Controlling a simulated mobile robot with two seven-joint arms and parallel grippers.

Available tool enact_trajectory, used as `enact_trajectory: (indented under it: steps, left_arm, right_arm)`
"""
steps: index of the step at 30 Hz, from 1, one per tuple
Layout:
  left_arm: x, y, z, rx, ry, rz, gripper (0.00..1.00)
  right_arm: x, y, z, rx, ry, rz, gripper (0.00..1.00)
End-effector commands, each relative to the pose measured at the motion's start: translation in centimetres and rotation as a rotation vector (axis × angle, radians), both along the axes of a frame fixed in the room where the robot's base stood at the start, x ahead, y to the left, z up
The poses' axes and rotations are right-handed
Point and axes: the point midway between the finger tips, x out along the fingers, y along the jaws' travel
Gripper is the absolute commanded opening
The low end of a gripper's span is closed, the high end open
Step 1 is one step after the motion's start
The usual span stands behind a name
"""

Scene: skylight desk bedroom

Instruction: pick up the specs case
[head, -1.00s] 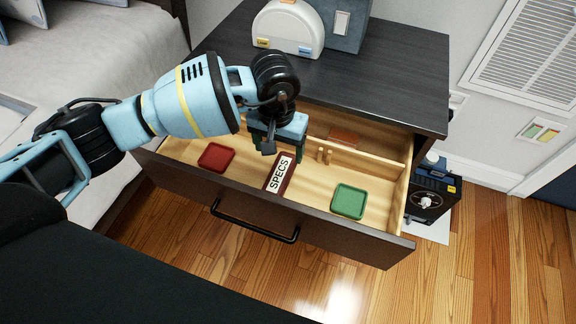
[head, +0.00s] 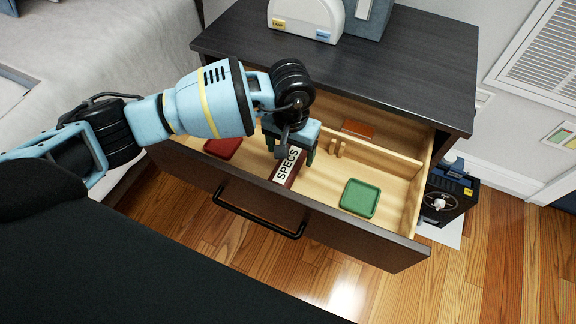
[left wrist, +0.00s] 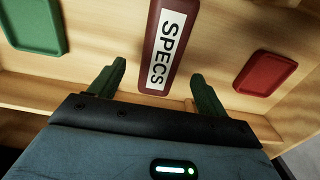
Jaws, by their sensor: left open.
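The specs case (head: 288,167) is a dark red box with a white label reading SPECS. It lies in the open drawer between a red tray and a green tray. It also shows in the left wrist view (left wrist: 150,62), running up from between the fingers. My left gripper (head: 290,150) is over the drawer at the case's far end. In the left wrist view its green fingers (left wrist: 158,84) are open, one on each side of the case's near end, with gaps visible. My right gripper is not in view.
The drawer holds a red tray (head: 222,147), a green tray (head: 360,198), a wooden divider (head: 380,155) and an orange-brown item (head: 357,129) behind it. The dark cabinet top (head: 400,70) overhangs the drawer's back. A black box (head: 446,196) stands on the floor at right.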

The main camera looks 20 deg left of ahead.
Motion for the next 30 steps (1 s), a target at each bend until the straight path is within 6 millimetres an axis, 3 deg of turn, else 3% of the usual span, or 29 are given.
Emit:
enact_trajectory:
  steps: [9,17,28,30]
  left_arm:
    - [-0.1,0.1,-4.4,0.000,0.003,0.001,0.76]
    - [-0.1,0.1,-4.5,0.000,0.000,0.000,0.76]
    - [-0.1,0.1,-4.5,0.000,0.000,0.000,0.28]
    - [-0.1,0.1,-4.5,0.000,0.000,0.000,0.27]
  right_arm:
    - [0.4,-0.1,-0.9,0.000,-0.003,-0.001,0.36]
    - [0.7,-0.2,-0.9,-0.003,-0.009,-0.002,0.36]
    - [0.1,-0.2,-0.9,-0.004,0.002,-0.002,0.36]
    - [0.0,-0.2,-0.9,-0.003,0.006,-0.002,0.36]
